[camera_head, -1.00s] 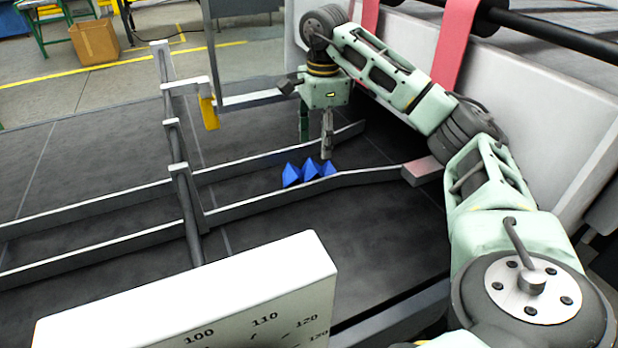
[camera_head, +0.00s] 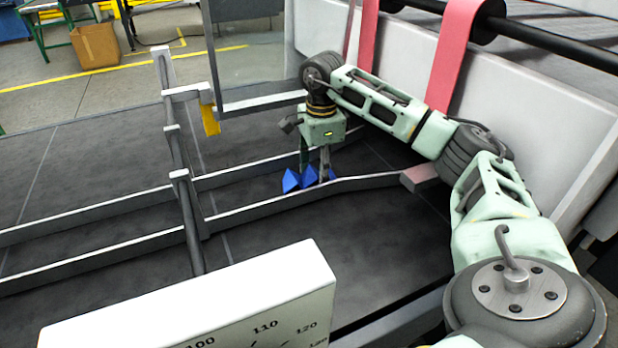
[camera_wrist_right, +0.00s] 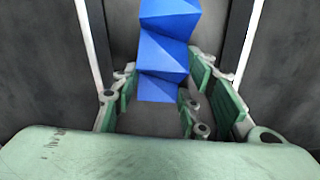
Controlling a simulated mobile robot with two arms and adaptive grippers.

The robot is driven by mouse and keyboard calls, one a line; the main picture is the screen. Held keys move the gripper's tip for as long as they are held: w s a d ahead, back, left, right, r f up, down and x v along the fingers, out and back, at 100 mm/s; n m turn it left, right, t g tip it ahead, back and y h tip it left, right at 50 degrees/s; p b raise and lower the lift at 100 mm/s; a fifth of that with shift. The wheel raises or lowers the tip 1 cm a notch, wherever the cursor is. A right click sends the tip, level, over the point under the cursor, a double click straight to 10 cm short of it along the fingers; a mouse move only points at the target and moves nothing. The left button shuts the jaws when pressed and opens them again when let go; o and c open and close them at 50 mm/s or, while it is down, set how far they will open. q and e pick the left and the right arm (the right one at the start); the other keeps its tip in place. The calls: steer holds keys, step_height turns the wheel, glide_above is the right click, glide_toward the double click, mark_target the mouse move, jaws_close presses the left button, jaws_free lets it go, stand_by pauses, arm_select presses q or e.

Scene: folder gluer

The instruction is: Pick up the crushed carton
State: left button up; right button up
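The crushed carton (camera_head: 300,180) is a blue, zigzag-folded piece lying between two metal rails on the dark machine bed. In the right wrist view the carton (camera_wrist_right: 168,50) runs from the top edge down to between the fingers. My right gripper (camera_head: 315,172) points down over the carton, with its fingers on either side of it. In the wrist view the right gripper (camera_wrist_right: 165,95) is open, with a gap visible beside the carton. The fingertips partly hide the carton in the head view. My left gripper is not in view.
A metal rail (camera_head: 245,213) runs along the near side of the carton and another rail (camera_head: 100,217) runs behind it. A crossbar (camera_head: 187,205) with a yellow piece (camera_head: 209,120) stands to the left. A white panel with a scale (camera_head: 220,300) is in the foreground.

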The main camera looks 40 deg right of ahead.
steer(key=shift+c, duration=1.3)
steer(key=shift+r, duration=0.1)
